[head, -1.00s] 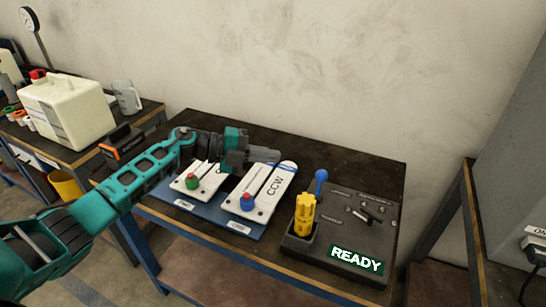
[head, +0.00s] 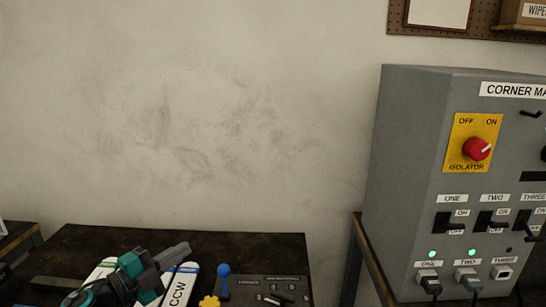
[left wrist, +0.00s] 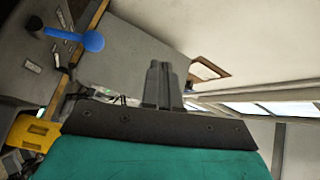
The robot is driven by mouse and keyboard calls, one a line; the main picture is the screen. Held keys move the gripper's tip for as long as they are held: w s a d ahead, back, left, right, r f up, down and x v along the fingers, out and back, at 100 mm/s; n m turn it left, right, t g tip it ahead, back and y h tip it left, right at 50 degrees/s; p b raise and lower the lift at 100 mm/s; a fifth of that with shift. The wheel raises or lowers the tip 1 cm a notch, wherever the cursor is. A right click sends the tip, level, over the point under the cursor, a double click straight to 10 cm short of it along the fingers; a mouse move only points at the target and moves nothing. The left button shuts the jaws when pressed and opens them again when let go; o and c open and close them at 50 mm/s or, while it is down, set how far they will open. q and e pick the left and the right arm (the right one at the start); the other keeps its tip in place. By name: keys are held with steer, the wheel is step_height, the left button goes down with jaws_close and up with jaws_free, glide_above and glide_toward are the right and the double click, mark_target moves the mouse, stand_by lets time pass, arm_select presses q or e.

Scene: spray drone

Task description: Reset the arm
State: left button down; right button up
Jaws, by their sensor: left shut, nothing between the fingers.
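My left gripper (head: 176,255) shows at the bottom left of the head view, above the dark workbench and over the white propeller boards. Its two fingers are together and hold nothing. In the left wrist view the shut fingers (left wrist: 163,84) point out over the bench toward the wall. The white board marked CCW (head: 181,285) lies just right of the gripper, and another white board (head: 101,270) lies left of it, partly hidden by my arm. My right gripper does not show.
A blue-knobbed tool (head: 223,271), the yellow tool's top (head: 209,301) and a dark tray (head: 268,285) sit right of the boards. A grey control cabinet (head: 408,150) with a red isolator knob (head: 477,149) and several switches stands at the right.

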arm_select(q)
steer(key=s+a+f+n+g+y, duration=0.25)
steer(key=s+f+n+y, duration=0.65)
steer(key=s+n+y, duration=0.7)
steer(key=s+d+f+n+g+h, duration=0.2)
steer(key=s+g, duration=0.2)
steer(key=s, duration=0.4)
steer(key=s+d+f+n+g+h, duration=0.1)
steer(key=s+f+n+g+h, duration=0.2)
steer(key=s, duration=0.5)
steer(key=w+d+f+m+t+h, duration=0.1)
steer(key=w+d+f+t, duration=0.2)
steer(key=w+f+t, duration=0.3)
steer(key=shift+w+f+m, duration=0.4)
steer(key=shift+w+f, duration=0.1)
steer(key=shift+f, duration=0.35)
